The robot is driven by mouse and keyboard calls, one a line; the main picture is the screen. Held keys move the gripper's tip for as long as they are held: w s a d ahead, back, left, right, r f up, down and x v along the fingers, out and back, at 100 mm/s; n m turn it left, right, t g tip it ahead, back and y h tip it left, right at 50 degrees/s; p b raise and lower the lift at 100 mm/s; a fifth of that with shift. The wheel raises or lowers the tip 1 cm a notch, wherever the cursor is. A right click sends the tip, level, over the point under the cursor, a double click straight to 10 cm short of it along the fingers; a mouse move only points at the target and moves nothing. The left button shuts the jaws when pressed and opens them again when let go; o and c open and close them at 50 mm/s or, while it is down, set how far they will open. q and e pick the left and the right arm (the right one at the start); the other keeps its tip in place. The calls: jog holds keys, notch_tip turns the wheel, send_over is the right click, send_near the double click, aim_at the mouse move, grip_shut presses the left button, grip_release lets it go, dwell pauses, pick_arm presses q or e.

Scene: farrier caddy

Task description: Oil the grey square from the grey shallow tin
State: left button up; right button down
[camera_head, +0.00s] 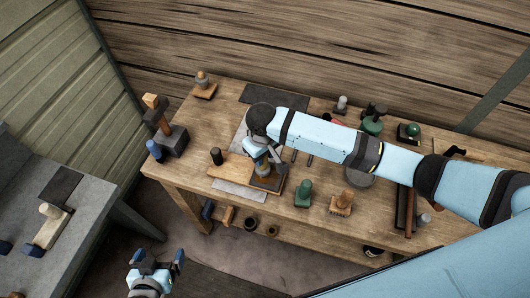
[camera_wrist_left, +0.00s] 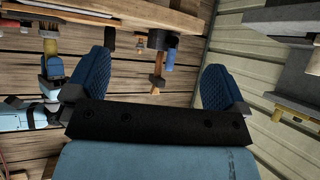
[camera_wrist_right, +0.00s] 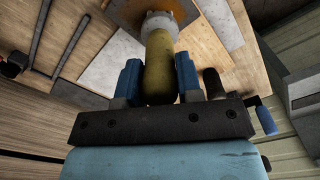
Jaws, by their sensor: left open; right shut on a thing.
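My right gripper (camera_head: 264,158) is shut on the olive handle (camera_wrist_right: 160,65) of a tool with a pale collar. A round grey shallow tin (camera_head: 359,178) is partly hidden under my right arm. My left gripper (camera_head: 156,262) is open and empty, away from the table; its fingers (camera_wrist_left: 158,85) show apart.
A dark upright cylinder (camera_head: 216,156) stands on the board (camera_head: 226,168). Green (camera_head: 303,194) and tan (camera_head: 342,203) handled blocks stand at the front right. An anvil-like block with a hammer (camera_head: 171,139) stands at the left. A grey side table (camera_head: 75,222) is further left.

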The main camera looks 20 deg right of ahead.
jog(key=shift+s+a, duration=0.2)
jog(key=shift+a, duration=1)
jog(key=shift+r, duration=0.15)
jog(key=shift+r, duration=0.7)
jog(key=shift+s+d+f, duration=0.2)
jog(key=shift+s+d, duration=0.75)
jog(key=shift+d, duration=0.05)
jog(key=shift+s+d+f, duration=0.15)
jog(key=shift+s+d, duration=0.8)
jog(key=shift+d, duration=0.05)
jog(key=shift+f, duration=0.5)
